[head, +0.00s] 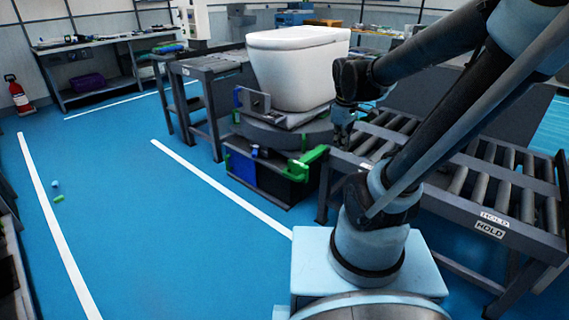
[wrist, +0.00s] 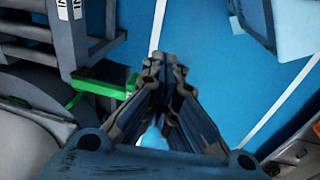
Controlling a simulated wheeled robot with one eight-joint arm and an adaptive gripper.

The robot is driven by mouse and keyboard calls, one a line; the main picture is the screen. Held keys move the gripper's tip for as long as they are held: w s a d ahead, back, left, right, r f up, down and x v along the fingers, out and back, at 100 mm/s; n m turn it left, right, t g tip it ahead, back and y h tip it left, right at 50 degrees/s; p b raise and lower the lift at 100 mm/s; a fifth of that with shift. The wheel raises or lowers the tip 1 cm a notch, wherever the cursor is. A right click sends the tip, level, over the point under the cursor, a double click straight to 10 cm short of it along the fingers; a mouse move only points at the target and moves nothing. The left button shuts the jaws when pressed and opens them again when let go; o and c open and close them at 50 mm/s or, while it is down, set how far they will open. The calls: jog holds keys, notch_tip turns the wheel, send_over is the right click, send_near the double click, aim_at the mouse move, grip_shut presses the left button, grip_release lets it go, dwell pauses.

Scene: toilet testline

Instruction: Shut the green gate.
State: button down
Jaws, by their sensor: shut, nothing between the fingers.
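The green gate (head: 308,161) is a small green bar at the right front corner of the dark stand under the white toilet. My gripper (head: 342,140) points down, near the right side of the stand. In the wrist view my gripper's fingers (wrist: 165,62) are together, with nothing between them. I cannot tell how far the gate stands open.
The white toilet (head: 298,68) sits on the round turntable of the stand. A roller conveyor (head: 455,180) marked HOLD stands at the right, close to my arm. Another conveyor (head: 212,65) is behind at the left. The blue floor (head: 130,220) at the left is mostly clear.

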jog(key=w+a+f+n+h, duration=0.1)
jog(key=w+a+f+n, duration=0.5)
jog(key=w+a+n, duration=0.45)
jog(key=w+a+f+n, duration=0.7)
jog(key=a, duration=0.6)
jog(key=shift+n, duration=0.45)
jog(key=x, duration=0.3)
jog(key=w+x, duration=0.1)
jog(key=x, duration=0.3)
jog(key=w+d+x, duration=0.1)
jog(key=x, duration=0.2)
jog(key=shift+w+d+f, duration=0.1)
jog(key=shift+w, duration=0.05)
jog(key=shift+w+d, duration=0.45)
jog(key=shift+w, duration=0.15)
jog(key=shift+w, duration=0.1)
